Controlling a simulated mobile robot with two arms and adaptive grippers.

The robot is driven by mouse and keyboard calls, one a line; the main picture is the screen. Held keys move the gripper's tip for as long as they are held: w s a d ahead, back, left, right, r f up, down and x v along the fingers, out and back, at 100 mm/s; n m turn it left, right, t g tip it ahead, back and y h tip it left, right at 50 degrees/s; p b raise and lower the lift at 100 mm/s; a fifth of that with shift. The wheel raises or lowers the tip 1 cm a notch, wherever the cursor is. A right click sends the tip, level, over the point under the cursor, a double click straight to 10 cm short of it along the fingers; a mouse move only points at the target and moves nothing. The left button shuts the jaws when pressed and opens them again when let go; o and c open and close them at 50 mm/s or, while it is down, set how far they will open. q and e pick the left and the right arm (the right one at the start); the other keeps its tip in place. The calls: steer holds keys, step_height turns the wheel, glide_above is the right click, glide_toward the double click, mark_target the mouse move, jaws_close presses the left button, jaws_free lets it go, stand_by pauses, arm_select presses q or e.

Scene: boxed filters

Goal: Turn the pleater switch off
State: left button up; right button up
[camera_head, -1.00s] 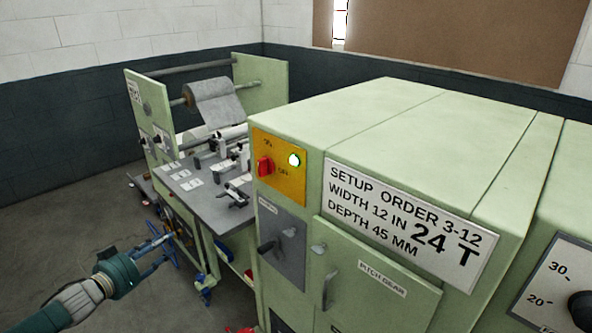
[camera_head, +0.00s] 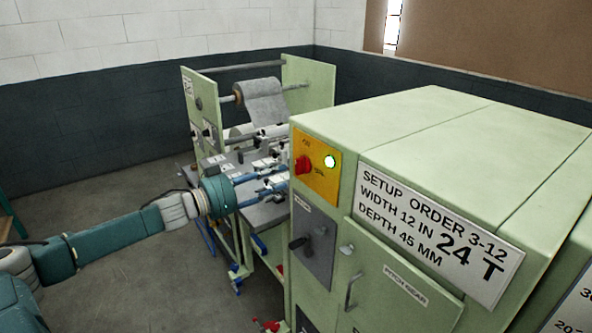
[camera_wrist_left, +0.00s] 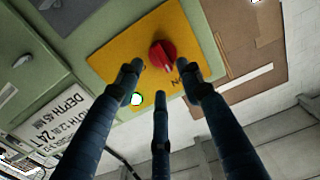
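The red rotary switch (camera_head: 303,165) sits on a yellow plate (camera_head: 320,185) at the upper left corner of the green machine's front. A lit green lamp (camera_head: 330,161) is to its right. In the left wrist view the red knob (camera_wrist_left: 162,54) is ahead of the fingers, on the yellow plate (camera_wrist_left: 118,60), with the lit lamp (camera_wrist_left: 136,99) below it. My left gripper (camera_head: 284,181) is just left of the plate in the head view. Its blue fingers (camera_wrist_left: 165,85) are spread, with nothing between them, apparently short of the knob. My right gripper is not in view.
The green machine (camera_head: 440,120) carries a setup order sign (camera_head: 440,226), a grey panel with a black lever (camera_head: 300,243) and a door handle (camera_head: 352,292). A roll stand (camera_head: 262,100) with a work table is behind my left gripper. Open floor (camera_head: 150,290) lies at left.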

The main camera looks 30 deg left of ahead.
mark_target(297, 168)
arm_select(q)
steer(key=shift+w+d+r, duration=0.15)
steer(key=shift+w+d, duration=0.05)
steer(key=shift+w, duration=0.25)
steer(key=shift+w+d+r, duration=0.15)
steer(key=shift+w, duration=0.25)
steer(key=p+x, duration=0.2)
steer(key=x, duration=0.2)
steer(key=shift+w+d+f, duration=0.25)
steer(key=shift+w, duration=0.3)
steer(key=shift+c, duration=0.3)
jaws_close()
